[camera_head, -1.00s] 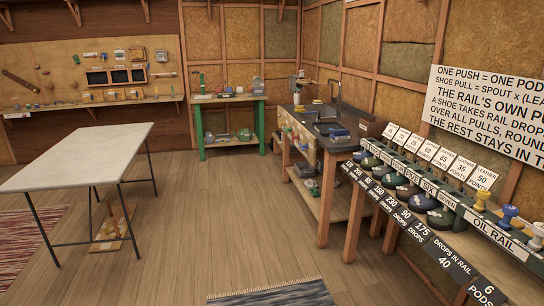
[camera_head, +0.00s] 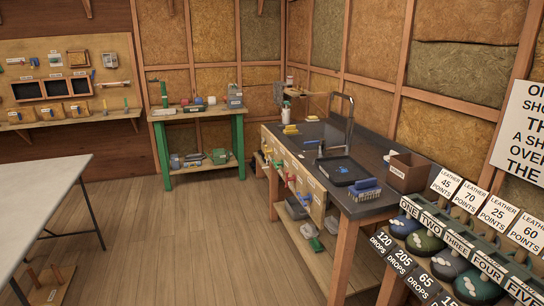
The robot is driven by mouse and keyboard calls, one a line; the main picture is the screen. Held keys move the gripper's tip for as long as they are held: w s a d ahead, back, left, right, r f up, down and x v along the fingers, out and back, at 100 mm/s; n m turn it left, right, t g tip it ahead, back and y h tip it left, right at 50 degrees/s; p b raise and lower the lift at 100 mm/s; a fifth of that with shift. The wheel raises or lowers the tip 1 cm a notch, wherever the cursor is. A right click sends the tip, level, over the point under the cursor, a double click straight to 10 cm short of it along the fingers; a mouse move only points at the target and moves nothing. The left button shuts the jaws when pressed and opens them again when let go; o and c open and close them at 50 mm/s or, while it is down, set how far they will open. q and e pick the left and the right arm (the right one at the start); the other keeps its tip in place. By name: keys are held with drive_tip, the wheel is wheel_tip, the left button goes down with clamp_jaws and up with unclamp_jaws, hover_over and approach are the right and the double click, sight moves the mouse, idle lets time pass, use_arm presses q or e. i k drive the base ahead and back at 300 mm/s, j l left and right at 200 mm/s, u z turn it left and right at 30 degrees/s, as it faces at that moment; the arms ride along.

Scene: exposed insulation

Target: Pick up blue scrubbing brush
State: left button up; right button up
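A blue brush (camera_head: 365,185) with pale bristles lies on the dark worktop (camera_head: 388,201), at the near edge of the black sink basin (camera_head: 334,179). A small blue patch (camera_head: 343,170) shows inside the basin; I cannot tell what it is. Neither of my grippers is in view.
A tall faucet (camera_head: 348,115) rises behind the basin. A brown box (camera_head: 408,172) stands to the right of the brush. A rail with shoes (camera_head: 427,241) stands at the near right. A pale table (camera_head: 40,205) is at left. The wooden floor (camera_head: 190,240) between is clear.

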sight(369, 187)
drive_tip(key=i+j+z, duration=0.2)
drive_tip(key=i, duration=0.2)
drive_tip(key=i+j+z, duration=0.1)
drive_tip(key=i+z, duration=0.15)
drive_tip(key=i, duration=0.15)
drive_tip(key=i+j+z, duration=0.15)
drive_tip(key=i, duration=0.25)
drive_tip(key=i+z, duration=0.2)
drive_tip(key=i, duration=0.15)
drive_tip(key=i+j+z, duration=0.15)
drive_tip(key=i+j, duration=0.1)
drive_tip(key=i, duration=0.1)
